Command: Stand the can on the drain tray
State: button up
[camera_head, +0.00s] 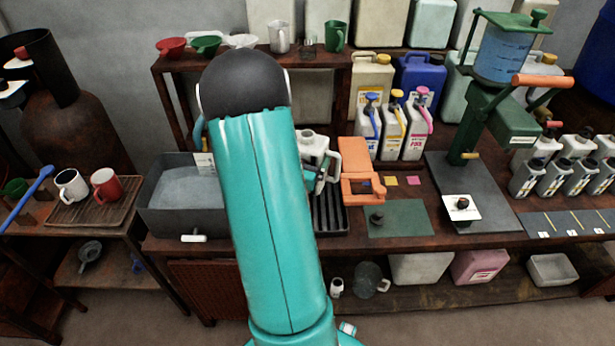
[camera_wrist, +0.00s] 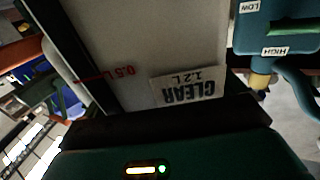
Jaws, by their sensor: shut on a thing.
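The can is pale grey-white; in the head view it (camera_head: 315,146) shows just right of my arm, handle toward the right, partly hidden by the arm. My gripper (camera_head: 313,180) is mostly hidden behind my arm there. In the wrist view the can (camera_wrist: 150,40) fills the upper middle, with a CLEAR 1.2 L label and a red 0.5 L mark. My gripper (camera_wrist: 150,105) is shut on it. A black ribbed tray, seemingly the drain tray (camera_head: 330,212), lies on the bench below and beside the can. I cannot tell whether they touch.
A grey basin (camera_head: 180,208) is left of my arm. An orange stand (camera_head: 357,187) and a green mat (camera_head: 398,222) are close right of the tray. Several jugs (camera_head: 392,130) stand behind. A brown ribbed tray (camera_head: 70,212) with two mugs is far left.

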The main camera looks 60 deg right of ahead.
notch_tip(320, 180, down, 8)
jog(key=shift+f, duration=0.1)
dwell(0.4)
jog(key=o, duration=0.6)
jog(key=shift+f, duration=0.1)
jog(key=shift+o, duration=0.3)
jog(key=shift+r, duration=0.2)
jog(key=s+a, duration=0.1)
jog(key=a, duration=1.1)
